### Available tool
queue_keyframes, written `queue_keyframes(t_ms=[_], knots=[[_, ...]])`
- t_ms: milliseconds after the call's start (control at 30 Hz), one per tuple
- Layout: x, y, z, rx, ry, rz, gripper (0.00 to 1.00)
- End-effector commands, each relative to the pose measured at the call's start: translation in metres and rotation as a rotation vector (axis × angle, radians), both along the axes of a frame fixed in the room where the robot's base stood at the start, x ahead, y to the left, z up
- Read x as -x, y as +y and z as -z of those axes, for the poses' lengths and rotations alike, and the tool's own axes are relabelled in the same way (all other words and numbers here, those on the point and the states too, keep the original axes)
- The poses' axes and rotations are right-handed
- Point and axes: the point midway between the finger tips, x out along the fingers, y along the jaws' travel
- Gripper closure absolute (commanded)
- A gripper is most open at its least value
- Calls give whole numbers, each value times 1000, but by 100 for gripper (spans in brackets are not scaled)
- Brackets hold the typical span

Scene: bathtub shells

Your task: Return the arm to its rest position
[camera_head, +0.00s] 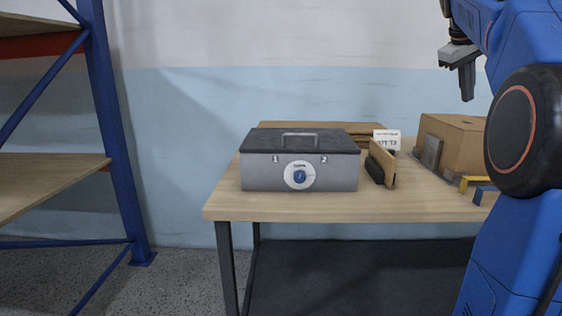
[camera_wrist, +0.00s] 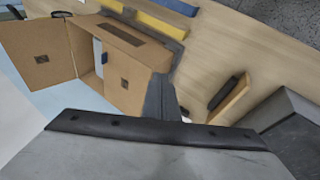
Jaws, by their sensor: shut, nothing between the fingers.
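My gripper (camera_head: 467,82) hangs in the upper right of the head view, fingers together and pointing down. It is shut and empty, above and behind the right part of the table (camera_head: 290,208). My blue arm fills the right edge of that view and hides the table's right end. In the wrist view, the closed fingers (camera_wrist: 160,98) show at the middle, over the scene below. They look apart from the table and everything on it.
A grey box with a dark lid (camera_head: 300,172) stands on the table. Right of it are a wooden block with a black part (camera_head: 381,164), a white sign (camera_head: 387,139) and a cardboard box (camera_head: 455,145), open in the wrist view (camera_wrist: 125,60). Blue shelving (camera_head: 105,120) stands left.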

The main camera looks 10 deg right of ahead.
Motion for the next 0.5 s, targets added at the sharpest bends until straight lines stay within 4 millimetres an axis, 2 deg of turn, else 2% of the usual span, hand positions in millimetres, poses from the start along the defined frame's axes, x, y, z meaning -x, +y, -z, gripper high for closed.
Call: queue_keyframes(t_ms=[33,100,267,500], knots=[[4,21,9,-13,-11,-16,100],[9,48,23,-33,-28,-34,100],[25,106,61,-83,-67,-68,100],[64,188,128,-170,-117,-110,100]])
